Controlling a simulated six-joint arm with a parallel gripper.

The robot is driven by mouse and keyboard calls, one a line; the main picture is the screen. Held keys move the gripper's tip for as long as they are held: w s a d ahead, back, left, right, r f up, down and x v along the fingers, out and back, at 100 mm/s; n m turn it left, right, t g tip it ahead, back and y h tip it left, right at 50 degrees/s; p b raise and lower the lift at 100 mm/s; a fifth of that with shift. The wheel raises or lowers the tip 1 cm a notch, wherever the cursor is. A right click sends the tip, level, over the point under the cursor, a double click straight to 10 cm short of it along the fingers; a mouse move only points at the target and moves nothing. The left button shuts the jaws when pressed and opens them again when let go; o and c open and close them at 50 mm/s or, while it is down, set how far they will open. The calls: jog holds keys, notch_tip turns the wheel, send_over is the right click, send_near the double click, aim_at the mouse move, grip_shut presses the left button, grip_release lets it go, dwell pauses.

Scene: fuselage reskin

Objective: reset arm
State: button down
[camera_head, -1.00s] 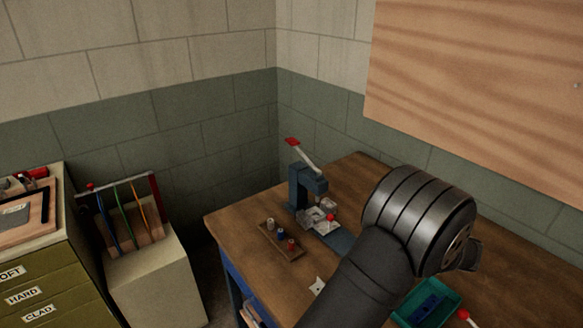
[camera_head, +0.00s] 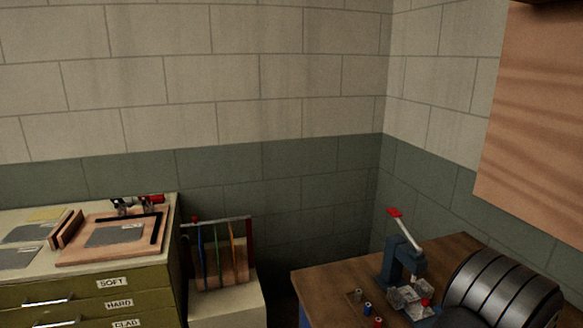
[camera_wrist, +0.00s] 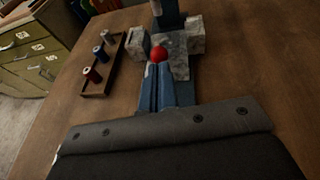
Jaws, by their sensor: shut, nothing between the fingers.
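My arm shows at the lower right of the head view as a dark ribbed link; the gripper itself is out of that frame.
A small tray (camera_wrist: 104,82) of spools lies left of the press. In the head view a drawer cabinet (camera_head: 85,290) stands at the left, with a rack of coloured strips (camera_head: 221,255) beside it. A wooden board (camera_head: 535,130) hangs on the right wall.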

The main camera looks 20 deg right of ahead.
jog(key=shift+x, duration=0.95)
jog(key=c, duration=0.8)
grip_release()
jog(key=shift+r, duration=0.1)
jog(key=o, duration=0.3)
jog(key=shift+w+a+r, duration=0.15)
jog(key=shift+a, duration=0.05)
jog(key=o, duration=0.5)
jog(key=w+a+r+g, duration=0.3)
jog(key=a+r+g, duration=0.3)
jog(key=a+g, duration=0.1)
jog(key=shift+a+r+g, duration=0.25)
jog(key=shift+g, duration=0.15)
notch_tip(320, 180, up, 12)
jog(key=a+m+g+h, duration=0.1)
jog(key=a+g+h, duration=0.1)
jog(key=g+h, duration=0.3)
jog(key=w+d+f+t+h, duration=0.1)
jog(key=d+f, duration=0.3)
jog(key=f, duration=0.5)
jog(key=shift+w, duration=0.75)
